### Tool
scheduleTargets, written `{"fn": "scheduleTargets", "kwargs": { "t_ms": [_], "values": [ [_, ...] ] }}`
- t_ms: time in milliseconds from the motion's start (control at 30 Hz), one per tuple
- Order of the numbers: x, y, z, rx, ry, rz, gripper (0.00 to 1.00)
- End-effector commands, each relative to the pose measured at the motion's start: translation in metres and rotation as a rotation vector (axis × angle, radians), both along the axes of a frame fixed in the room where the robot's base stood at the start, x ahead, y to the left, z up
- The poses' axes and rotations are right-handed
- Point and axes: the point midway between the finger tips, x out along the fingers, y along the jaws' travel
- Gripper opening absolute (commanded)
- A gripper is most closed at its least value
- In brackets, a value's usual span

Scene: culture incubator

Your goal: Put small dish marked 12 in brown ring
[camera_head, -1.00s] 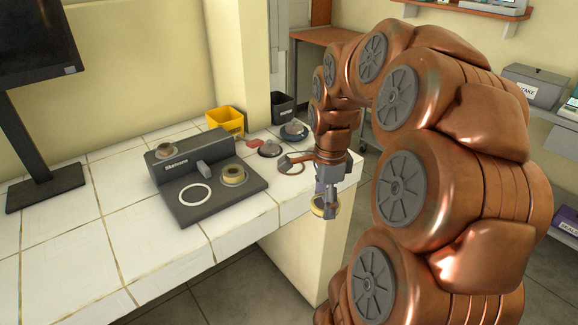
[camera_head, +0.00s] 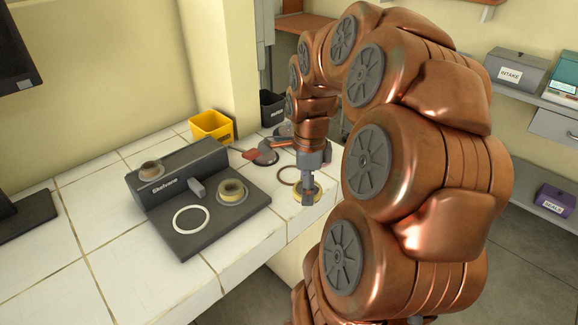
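My gripper (camera_head: 309,190) points down over the right front corner of the white tiled counter. It is shut on a small yellowish dish (camera_head: 297,197), which shows at its fingertips. The number on this dish cannot be read. The brown ring (camera_head: 281,180) lies flat on the counter just behind and left of the dish, partly hidden by my gripper. I cannot tell the exact height of the dish above the counter.
A dark device (camera_head: 205,232) stands left, with a white ring (camera_head: 175,221) and a yellowish dish (camera_head: 232,188) on its base and another dish (camera_head: 151,171) on top. Behind are a yellow bin (camera_head: 211,126), a black bin (camera_head: 272,110), a red piece (camera_head: 250,154) and a dark round item (camera_head: 266,158).

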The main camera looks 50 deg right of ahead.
Motion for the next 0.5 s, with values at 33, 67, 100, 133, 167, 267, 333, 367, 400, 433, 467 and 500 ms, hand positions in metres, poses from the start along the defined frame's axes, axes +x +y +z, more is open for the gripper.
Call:
{"fn": "scheduleTargets", "kwargs": {
  "t_ms": [33,67,100,133,167,267,333,367,400,433,467,500],
  "values": [
    [0.007,-0.004,0.001,0.001,0.001,0.002,0.34],
    [0.010,-0.006,0.001,0.001,0.001,0.002,0.34],
    [0.015,-0.009,0.000,0.000,0.001,0.002,0.34],
    [0.019,-0.011,-0.001,0.001,0.002,0.002,0.34],
    [0.022,-0.013,-0.002,0.001,0.003,0.002,0.34],
    [0.035,-0.021,-0.002,0.001,0.001,0.001,0.34],
    [0.044,-0.026,-0.003,0.000,0.000,0.002,0.34],
    [0.047,-0.029,-0.004,0.001,0.001,0.002,0.34],
    [0.052,-0.031,-0.005,0.002,0.002,0.002,0.34],
    [0.055,-0.033,-0.006,0.003,0.003,0.002,0.34],
    [0.059,-0.036,-0.006,0.003,0.003,0.003,0.34],
    [0.064,-0.039,-0.006,0.001,0.001,0.002,0.34]
  ]
}}
